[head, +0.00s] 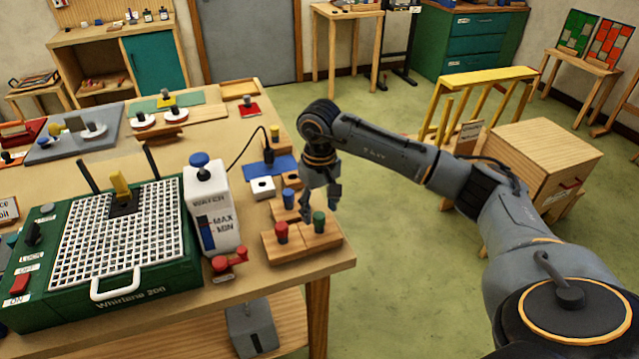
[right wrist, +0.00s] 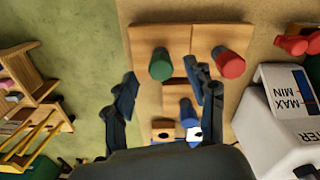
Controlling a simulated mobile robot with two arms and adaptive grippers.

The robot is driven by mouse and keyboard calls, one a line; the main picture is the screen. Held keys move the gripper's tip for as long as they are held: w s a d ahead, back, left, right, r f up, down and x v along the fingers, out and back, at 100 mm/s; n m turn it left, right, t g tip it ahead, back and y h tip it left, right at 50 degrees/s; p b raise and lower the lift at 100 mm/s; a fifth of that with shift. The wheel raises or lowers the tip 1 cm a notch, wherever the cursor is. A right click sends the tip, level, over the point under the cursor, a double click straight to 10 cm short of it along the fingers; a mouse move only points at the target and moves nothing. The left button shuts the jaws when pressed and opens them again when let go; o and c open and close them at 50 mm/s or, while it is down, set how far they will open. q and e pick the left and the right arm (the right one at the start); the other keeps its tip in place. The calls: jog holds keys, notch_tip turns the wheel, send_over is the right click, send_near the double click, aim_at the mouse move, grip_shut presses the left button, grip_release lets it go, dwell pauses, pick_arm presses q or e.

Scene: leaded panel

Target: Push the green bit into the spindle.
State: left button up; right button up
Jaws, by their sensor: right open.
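The green bit (head: 319,222) stands upright in a wooden block (head: 318,241) near the table's front right corner. It also shows in the right wrist view (right wrist: 160,66). My right gripper (head: 320,205) is open and empty just above and behind it; in the wrist view its two fingers (right wrist: 164,92) are spread, with the green bit ahead of the gap, apart from both. The green grinder (head: 150,292) has a white grid top with a dark block (head: 124,204) and a yellow piece (head: 120,184) on it. I cannot make out the spindle clearly.
A red bit (head: 281,232) stands beside the green bit, and a blue one (head: 288,198) behind. The white water tank (head: 207,215) and red clamp-like part (head: 229,263) are left of the blocks. Open floor lies right of the table.

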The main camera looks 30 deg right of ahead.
aim_at(320, 215)
jog(key=shift+f+p, duration=0.3)
jog(key=shift+f, duration=1.45)
grip_shut()
